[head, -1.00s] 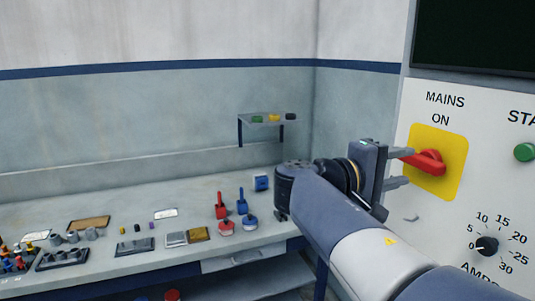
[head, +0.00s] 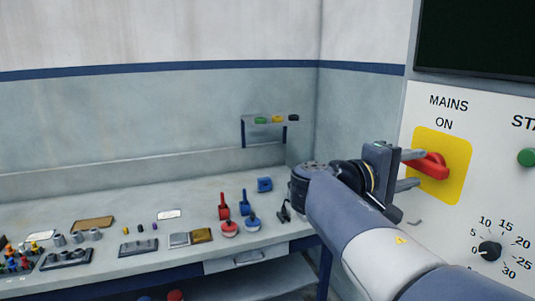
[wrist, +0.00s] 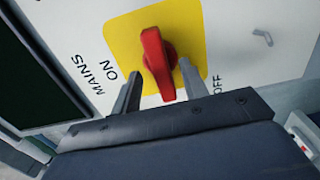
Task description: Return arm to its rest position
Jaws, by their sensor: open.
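My gripper (head: 412,170) is at the right of the head view, its jaws open in front of the mains switch on the white panel. The switch has a red handle (head: 434,167) on a yellow plate (head: 456,180). In the wrist view, the red handle (wrist: 158,62) appears between my two spread fingers (wrist: 160,85). A gap shows on each side, and nothing is gripped. I cannot tell how deep the fingers reach around the handle. My arm (head: 345,220) extends from the lower right towards the panel.
A workbench (head: 110,205) along the wall holds red and blue tools, metal blocks and small parts. A small wall shelf (head: 270,122) carries coloured items. A dark screen (head: 475,40) is above.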

